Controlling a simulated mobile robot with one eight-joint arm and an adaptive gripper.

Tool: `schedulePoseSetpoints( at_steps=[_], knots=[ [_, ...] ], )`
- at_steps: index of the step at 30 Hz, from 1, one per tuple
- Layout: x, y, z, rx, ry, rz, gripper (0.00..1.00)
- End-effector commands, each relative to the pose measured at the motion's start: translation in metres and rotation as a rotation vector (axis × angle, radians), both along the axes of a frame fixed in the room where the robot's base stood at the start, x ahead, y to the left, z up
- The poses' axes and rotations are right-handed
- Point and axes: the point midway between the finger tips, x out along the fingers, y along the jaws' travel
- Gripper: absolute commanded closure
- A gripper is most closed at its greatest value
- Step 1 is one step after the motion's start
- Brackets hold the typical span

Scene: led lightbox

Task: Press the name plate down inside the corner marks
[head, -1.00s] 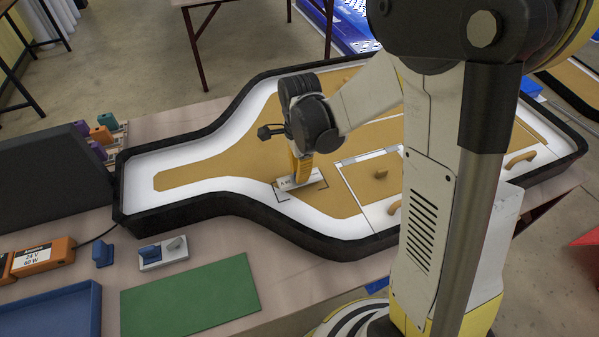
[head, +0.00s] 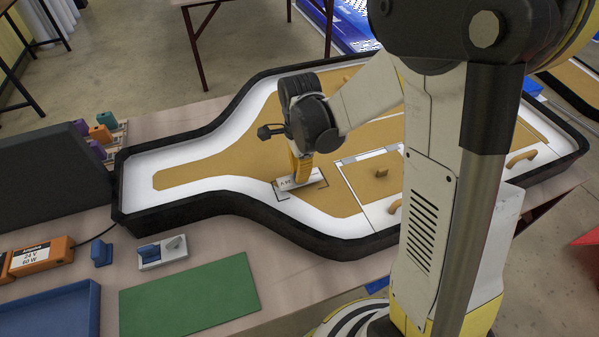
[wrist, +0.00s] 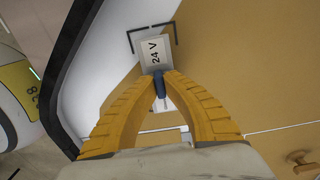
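The pale name plate (head: 288,183) reads "24 V" in the wrist view (wrist: 155,50). It is at the lower edge of the tan panel, in the area of the dark corner marks (wrist: 175,33). Two corner marks show beyond its far end in the wrist view; the nearer ones are mostly hidden by my fingers. My gripper (wrist: 161,76) has its yellow fingers closed around a dark blue grip on the plate's middle. In the head view my gripper (head: 301,178) points down at the plate. Whether the plate touches the panel, I cannot tell.
The black-rimmed lightbox (head: 220,205) has a white inner border. A green mat (head: 190,297), a blue tray (head: 50,312) and an orange 24 V supply (head: 42,255) lie in front. Small wooden handles (head: 381,172) stand right of the plate. My arm hides part of the right side.

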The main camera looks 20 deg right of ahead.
Motion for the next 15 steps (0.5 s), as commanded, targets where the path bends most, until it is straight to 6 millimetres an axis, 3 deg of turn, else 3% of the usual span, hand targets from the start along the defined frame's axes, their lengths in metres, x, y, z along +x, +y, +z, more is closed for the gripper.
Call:
schedulePoseSetpoints(
  at_steps=[15],
  knots=[
    [0.0,0.0,-0.014,0.0,0.0,0.0,1.0]
  ],
)
